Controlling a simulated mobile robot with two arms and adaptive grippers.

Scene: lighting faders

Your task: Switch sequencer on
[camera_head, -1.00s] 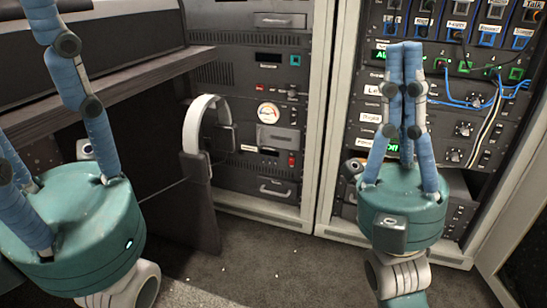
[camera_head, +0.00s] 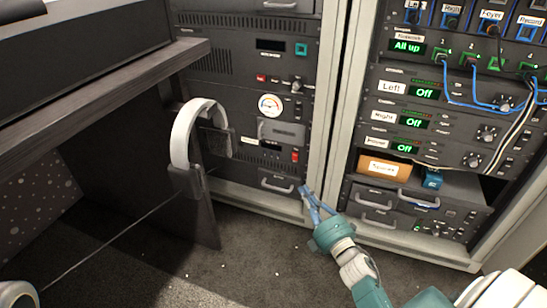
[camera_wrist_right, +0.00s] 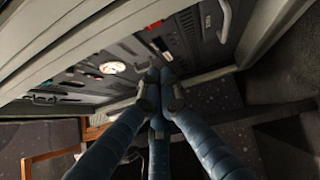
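The right rack has a unit with a green "All up" display (camera_head: 407,46) and a small label above it, too small to read surely. An orange box (camera_head: 384,168) with a white label sits lower in this rack. The left rack has a red switch (camera_head: 295,156) and a round gauge (camera_head: 270,106), which also shows in the wrist view (camera_wrist_right: 112,68). I cannot tell which unit is the sequencer. My right gripper (camera_head: 304,190) is low before the left rack's bottom right corner, fingertips together, holding nothing visible. My left gripper is out of view.
White headphones (camera_head: 186,130) hang on a stand beside the dark desk (camera_head: 90,95). Units marked "Left", "Right" and another show green "Off" (camera_head: 427,93). Blue cables cross the right rack. A pale post (camera_head: 343,110) divides the racks. The carpet (camera_head: 240,255) before them is open.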

